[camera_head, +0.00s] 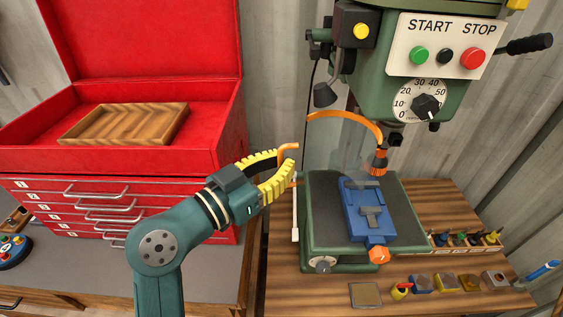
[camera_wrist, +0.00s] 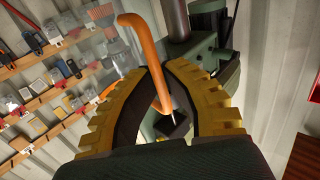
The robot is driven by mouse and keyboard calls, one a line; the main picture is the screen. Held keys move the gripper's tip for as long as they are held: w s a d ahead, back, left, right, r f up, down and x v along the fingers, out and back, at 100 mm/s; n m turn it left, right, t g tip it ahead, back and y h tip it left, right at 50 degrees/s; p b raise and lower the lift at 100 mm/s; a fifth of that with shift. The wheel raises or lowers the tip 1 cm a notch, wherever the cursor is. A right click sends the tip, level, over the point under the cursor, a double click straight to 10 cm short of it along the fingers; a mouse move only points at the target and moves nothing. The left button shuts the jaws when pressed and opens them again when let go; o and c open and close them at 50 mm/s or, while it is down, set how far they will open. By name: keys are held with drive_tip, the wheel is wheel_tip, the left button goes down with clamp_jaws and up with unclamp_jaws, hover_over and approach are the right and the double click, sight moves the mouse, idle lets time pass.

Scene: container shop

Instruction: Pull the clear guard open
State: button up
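The clear guard is a faint see-through panel (camera_head: 343,160) at the drill press spindle, hard to make out. A bent orange rod that looks like its handle (camera_head: 289,147) stands left of the press table; in the wrist view the rod (camera_wrist: 146,52) runs down between my fingers. My gripper (camera_head: 286,160) has yellow ribbed fingers with black inner sides, one on each side of the rod. The fingertips are close to it; whether they press on it I cannot tell. The join of rod and guard is not clear.
A blue vise (camera_head: 368,210) with an orange knob sits on the press table (camera_head: 318,217). An orange hose (camera_head: 345,114) arches above. A red tool chest (camera_head: 210,150) stands left. Small items line the bench's right front. The START/STOP panel (camera_head: 445,45) is above.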

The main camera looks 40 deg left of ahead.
drive_tip(key=o, duration=0.4)
drive_tip(key=shift+o, duration=0.2)
drive_tip(key=shift+s, duration=0.15)
drive_tip(key=s, duration=1.2)
drive_tip(key=shift+a, duration=0.15)
drive_tip(key=shift+w+f, duration=0.1)
